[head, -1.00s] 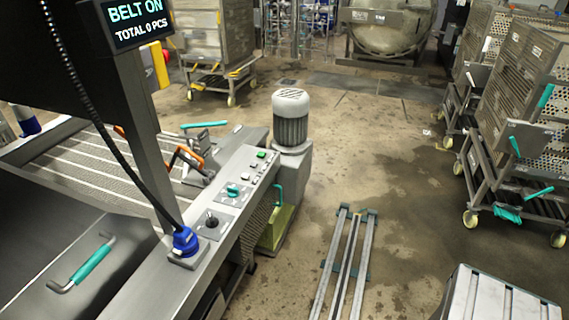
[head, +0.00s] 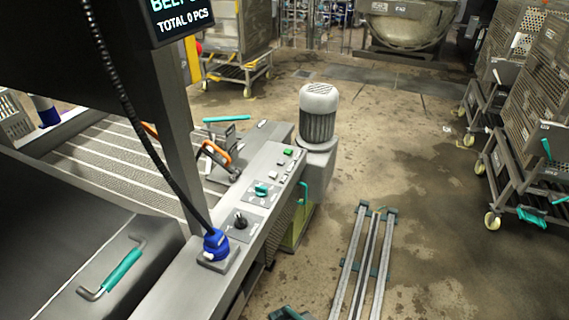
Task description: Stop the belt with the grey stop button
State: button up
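The control panel (head: 262,192) runs along the conveyor's side rail in the head view. A green button (head: 288,152) is near its far end. Several small pale buttons sit just nearer, one of them a light grey button (head: 272,174); their labels are too small to read, so I cannot tell which one is the stop button. A teal rotary switch (head: 262,189) and a black knob (head: 240,221) are closer. The display (head: 180,18) reads TOTAL 0 PCS below a cut-off BELT line. The slatted belt (head: 110,160) is left of the panel. I cannot identify my gripper here.
A grey motor (head: 318,112) stands beyond the panel. A blue plug with a black cable (head: 215,243) is at the panel's near end. Floor rails (head: 362,262) lie to the right. Perforated carts (head: 535,100) stand at far right. A dark shape with teal (head: 290,313) shows at the bottom edge.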

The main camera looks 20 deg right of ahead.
grip_shut()
dwell(1.3)
